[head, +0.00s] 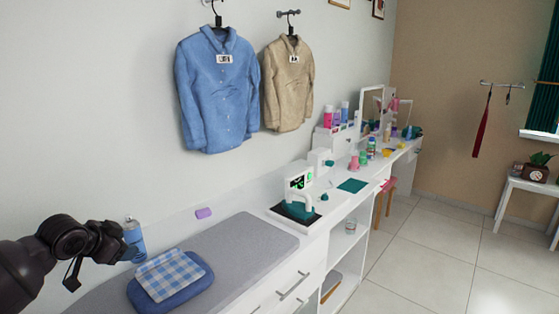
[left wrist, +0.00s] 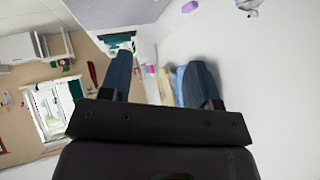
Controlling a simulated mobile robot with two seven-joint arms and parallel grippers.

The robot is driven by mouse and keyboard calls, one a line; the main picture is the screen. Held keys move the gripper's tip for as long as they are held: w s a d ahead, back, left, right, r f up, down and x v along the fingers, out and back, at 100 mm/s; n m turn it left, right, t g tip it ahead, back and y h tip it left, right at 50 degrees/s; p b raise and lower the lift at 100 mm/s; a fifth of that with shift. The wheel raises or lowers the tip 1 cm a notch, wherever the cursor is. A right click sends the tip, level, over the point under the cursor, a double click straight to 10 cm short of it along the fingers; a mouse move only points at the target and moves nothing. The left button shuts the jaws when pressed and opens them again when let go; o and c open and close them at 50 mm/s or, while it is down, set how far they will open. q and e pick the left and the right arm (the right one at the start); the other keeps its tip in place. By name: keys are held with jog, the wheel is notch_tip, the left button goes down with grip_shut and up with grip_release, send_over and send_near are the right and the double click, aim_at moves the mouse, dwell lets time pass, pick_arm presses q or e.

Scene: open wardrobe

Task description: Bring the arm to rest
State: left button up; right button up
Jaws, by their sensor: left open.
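My left arm comes in from the left edge in the head view, dark and bent at the wrist. My left gripper (head: 135,242) has blue fingers and hangs above the back edge of the grey padded bench top, behind the folded cloths. In the left wrist view my left gripper (left wrist: 157,66) is open, its two blue fingers spread apart with nothing held between them. My right gripper is not in view.
A blue checked cloth (head: 169,274) lies on a folded blue cloth (head: 184,297) on the grey bench top (head: 237,243), near my left gripper. A purple block (head: 204,213) is by the wall. A blue shirt (head: 216,95) and beige shirt (head: 287,85) hang above.

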pick_arm(q)
jog(key=s+d+f+n+t+h, duration=0.1)
jog(key=s+d+f+t, duration=0.4)
jog(key=s+d+f, duration=0.6)
jog(key=s+f+n+g+y, duration=0.1)
jog(key=s+f+n, duration=0.2)
jog(key=s+f, duration=0.4)
jog(key=s+f+n+g+y, duration=0.1)
jog(key=s+f+n+y, duration=0.1)
jog(key=s+f, duration=0.6)
jog(key=s, duration=0.6)
jog(key=shift+s+n+g, duration=0.25)
jog(key=shift+n+g, duration=0.15)
jog(key=shift+f, duration=0.1)
